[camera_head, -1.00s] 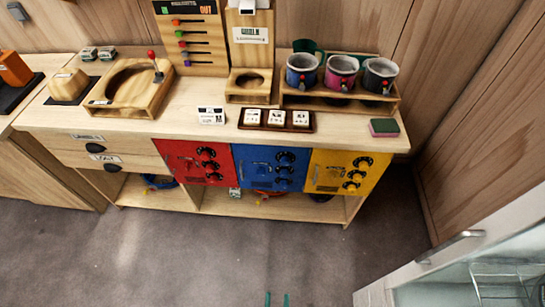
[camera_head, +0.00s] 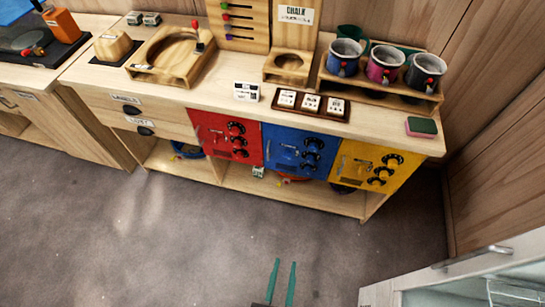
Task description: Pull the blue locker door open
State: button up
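The blue locker door (camera_head: 288,149) is shut. It sits in the cabinet front between the red locker door (camera_head: 226,136) and the yellow locker door (camera_head: 372,165). A small handle shows on its left part and several dark round knobs run down its right part. My gripper (camera_head: 285,262) shows at the bottom edge as two teal fingers with a gap between them. It is open and empty, over the floor in front of the cabinet and well apart from the blue door.
The wooden counter (camera_head: 205,97) above holds mugs (camera_head: 385,64), a dice tray (camera_head: 311,104) and a sponge (camera_head: 421,127). An open shelf (camera_head: 300,198) lies below the doors. A pale glass-fronted unit (camera_head: 440,283) stands at the lower right. The floor (camera_head: 190,240) in front is clear.

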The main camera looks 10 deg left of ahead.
jog(key=w+a+f, duration=0.2)
jog(key=w+f, duration=0.4)
jog(key=w, duration=0.2)
jog(key=n+t+y, duration=0.2)
jog(key=y, duration=0.1)
send_near(268, 153)
jog(key=w, duration=0.2)
jog(key=w+a, duration=0.1)
jog(key=w, duration=0.4)
jog(key=shift+w+a+r, duration=0.1)
jog(key=shift+w+a, duration=0.15)
jog(key=shift+a, duration=0.1)
jog(key=shift+c, duration=0.3)
grip_shut()
jog(key=shift+r, duration=0.1)
